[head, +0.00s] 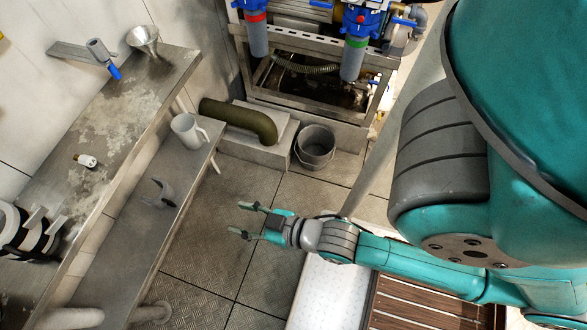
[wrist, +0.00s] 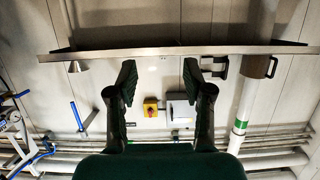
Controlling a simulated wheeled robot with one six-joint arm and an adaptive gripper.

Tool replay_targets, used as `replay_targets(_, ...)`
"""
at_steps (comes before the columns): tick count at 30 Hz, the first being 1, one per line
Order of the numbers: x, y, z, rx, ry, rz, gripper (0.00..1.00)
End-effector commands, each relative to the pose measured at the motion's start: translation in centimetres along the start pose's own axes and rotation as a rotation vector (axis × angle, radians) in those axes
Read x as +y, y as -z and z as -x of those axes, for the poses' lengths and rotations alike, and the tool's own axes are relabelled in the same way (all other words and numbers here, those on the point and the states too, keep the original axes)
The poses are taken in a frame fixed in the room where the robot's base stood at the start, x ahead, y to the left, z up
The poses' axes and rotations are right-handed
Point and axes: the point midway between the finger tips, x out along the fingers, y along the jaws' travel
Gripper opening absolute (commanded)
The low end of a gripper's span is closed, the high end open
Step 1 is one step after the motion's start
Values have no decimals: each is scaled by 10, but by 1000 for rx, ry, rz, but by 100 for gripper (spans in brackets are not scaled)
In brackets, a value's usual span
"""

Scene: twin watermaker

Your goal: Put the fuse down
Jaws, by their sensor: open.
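A small white cylinder with a dark end, which looks like the fuse (head: 86,160), lies on the upper metal bench (head: 118,122) at the left of the head view. My gripper (head: 241,218) is open and empty. It is out over the floor, to the right of the benches and well apart from the fuse. In the wrist view my gripper's two dark fingers (wrist: 160,78) are spread, with nothing held between them. I cannot make out the fuse in the wrist view.
A metal funnel (head: 143,39) and a blue-handled valve (head: 102,55) are at the upper bench's far end. A bucket (head: 315,145) stands by the machine frame. The floor between is clear.

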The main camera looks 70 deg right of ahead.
Motion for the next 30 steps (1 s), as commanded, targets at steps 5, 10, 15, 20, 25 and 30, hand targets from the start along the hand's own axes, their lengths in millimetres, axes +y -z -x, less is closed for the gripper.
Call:
replay_targets(5,0,-11,62,6,-2,-1,51)
replay_targets(10,1,-9,112,23,-3,-2,51)
replay_targets(15,1,-4,142,35,-5,-2,51)
replay_targets(20,1,-1,151,41,-5,-3,56)
replay_targets(25,1,-1,151,42,-5,-3,56)
replay_targets(30,1,-6,143,36,-5,-3,56)
